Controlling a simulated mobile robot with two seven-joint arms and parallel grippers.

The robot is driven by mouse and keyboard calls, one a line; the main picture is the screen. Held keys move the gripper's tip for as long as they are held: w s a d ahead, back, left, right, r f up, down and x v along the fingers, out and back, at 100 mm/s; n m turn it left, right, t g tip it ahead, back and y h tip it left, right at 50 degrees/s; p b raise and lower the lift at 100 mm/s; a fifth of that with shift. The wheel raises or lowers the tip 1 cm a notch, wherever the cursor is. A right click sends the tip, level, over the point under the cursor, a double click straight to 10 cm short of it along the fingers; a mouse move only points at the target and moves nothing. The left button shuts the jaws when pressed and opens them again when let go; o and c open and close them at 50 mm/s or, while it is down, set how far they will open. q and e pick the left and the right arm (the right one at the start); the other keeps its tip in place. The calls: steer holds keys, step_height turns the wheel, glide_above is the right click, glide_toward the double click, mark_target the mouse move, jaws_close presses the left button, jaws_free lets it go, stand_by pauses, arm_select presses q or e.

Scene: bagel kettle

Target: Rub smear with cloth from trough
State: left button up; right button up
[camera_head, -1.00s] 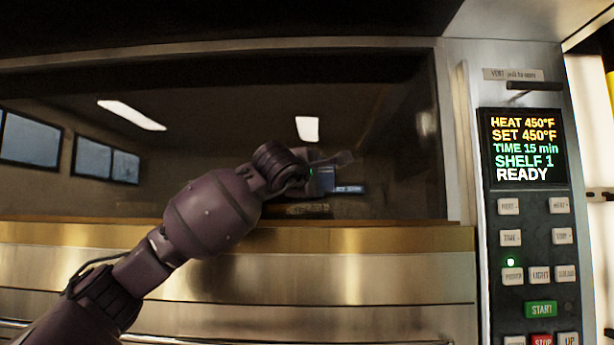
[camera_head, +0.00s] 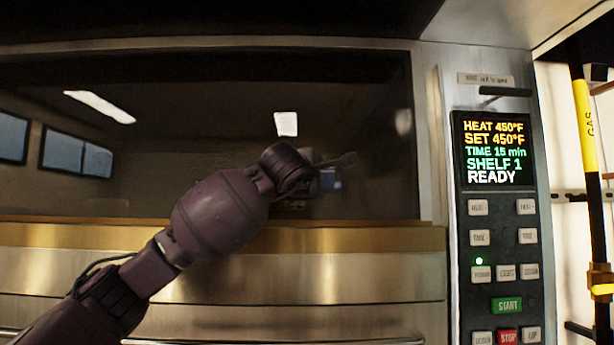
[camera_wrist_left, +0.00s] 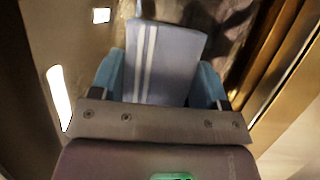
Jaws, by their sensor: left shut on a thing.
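My left gripper (camera_head: 338,166) is in front of the dark oven window (camera_head: 200,90), left of and below a pale hazy spot (camera_head: 403,122) near the glass's right edge. That spot may be the smear; I cannot be sure. In the left wrist view my left gripper (camera_wrist_left: 160,62) is shut on the cloth (camera_wrist_left: 180,68), which is grey-blue with white stripes and extends past the teal fingers. I cannot tell whether the cloth touches the glass. The gripper's far side is hidden in the head view. The trough and my right gripper are not in view.
A control panel (camera_head: 495,240) with a lit display (camera_head: 494,150) and several buttons stands right of the window. A brass ledge (camera_head: 370,238) runs below the glass. A yellow gas pipe (camera_head: 584,115) is at the far right. The glass carries bright reflections.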

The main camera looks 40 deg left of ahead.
mark_target(330, 178)
arm_select(q)
steer(key=shift+w+d, duration=0.35)
steer(key=shift+d, duration=0.05)
steer(key=shift+w+d, duration=0.6)
steer(key=shift+d, duration=0.15)
steer(key=shift+w+d, duration=0.25)
steer(key=shift+d, duration=0.05)
steer(key=shift+a+f, duration=0.1)
steer(key=shift+s+a+b, duration=0.35)
steer(key=shift+s+a, duration=0.45)
steer(key=shift+a, duration=0.15)
steer(key=shift+s+a, duration=0.55)
steer(key=shift+a, duration=0.05)
steer(key=shift+s+a+b, duration=0.5)
steer(key=shift+s+a, duration=0.1)
steer(key=shift+a, duration=0.15)
steer(key=shift+s+a, duration=0.55)
steer(key=shift+a, duration=0.1)
steer(key=shift+s+a+b, duration=0.5)
steer(key=shift+s+a, duration=0.05)
steer(key=shift+a, duration=0.15)
steer(key=shift+s+a, duration=0.5)
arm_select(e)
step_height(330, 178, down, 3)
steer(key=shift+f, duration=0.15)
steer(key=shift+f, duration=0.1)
